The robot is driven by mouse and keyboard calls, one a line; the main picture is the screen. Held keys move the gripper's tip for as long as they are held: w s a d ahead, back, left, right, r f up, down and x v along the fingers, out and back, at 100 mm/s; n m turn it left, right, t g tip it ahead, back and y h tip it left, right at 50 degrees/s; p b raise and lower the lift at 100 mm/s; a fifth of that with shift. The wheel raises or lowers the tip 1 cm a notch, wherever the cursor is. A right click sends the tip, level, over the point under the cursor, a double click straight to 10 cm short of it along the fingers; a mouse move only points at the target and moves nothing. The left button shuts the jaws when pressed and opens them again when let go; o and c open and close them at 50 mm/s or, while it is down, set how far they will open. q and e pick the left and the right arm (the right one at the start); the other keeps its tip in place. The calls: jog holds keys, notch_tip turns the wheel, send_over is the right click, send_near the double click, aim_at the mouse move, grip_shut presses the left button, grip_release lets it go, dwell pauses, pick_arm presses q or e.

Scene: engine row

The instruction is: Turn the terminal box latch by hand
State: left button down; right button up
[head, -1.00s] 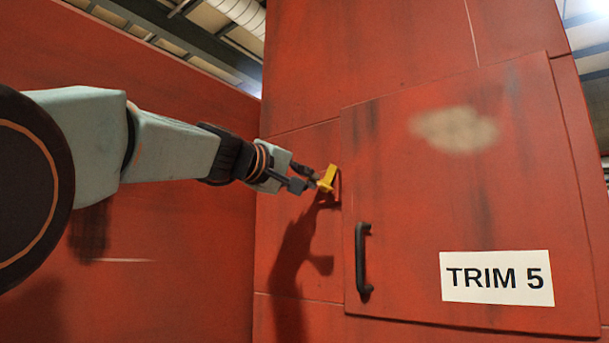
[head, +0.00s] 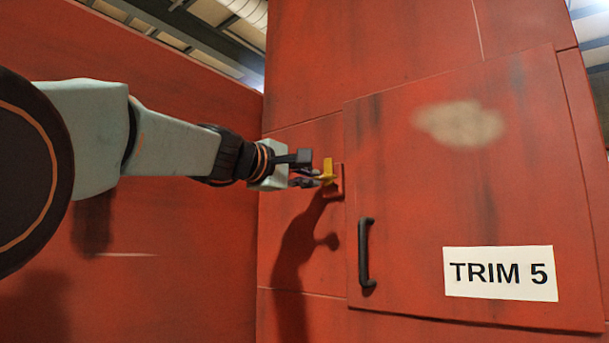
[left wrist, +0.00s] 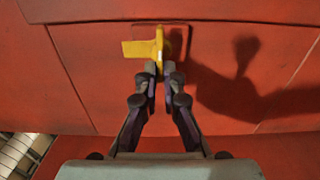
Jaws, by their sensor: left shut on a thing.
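The yellow latch (head: 328,171) sits on the red cabinet face, just left of the edge of the door (head: 480,180) labelled TRIM 5. My left gripper (head: 318,179) reaches it from the left and is shut on it. In the left wrist view the two fingertips (left wrist: 160,72) close on the lower part of the latch (left wrist: 145,48), whose yellow tab points left. The spot where the fingers meet the latch is partly hidden by the fingers. My right gripper is not in view.
A black handle (head: 365,252) stands out from the door below and right of the latch. A white TRIM 5 label (head: 500,273) is at lower right. A red wall (head: 180,270) runs close along the left, behind my arm.

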pick_arm(q)
jog(key=shift+s+r, duration=0.1)
jog(key=shift+r, duration=0.35)
jog(key=c, duration=1.9)
grip_release()
jog(key=o, duration=0.4)
jog(key=shift+w+d+f, duration=0.35)
jog(key=shift+w+d, duration=0.05)
jog(key=shift+s, duration=0.1)
jog(key=shift+s+a, duration=0.1)
jog(key=shift+a, duration=0.15)
jog(key=v, duration=0.7)
jog(key=shift+s, duration=0.15)
jog(key=shift+o, duration=0.3)
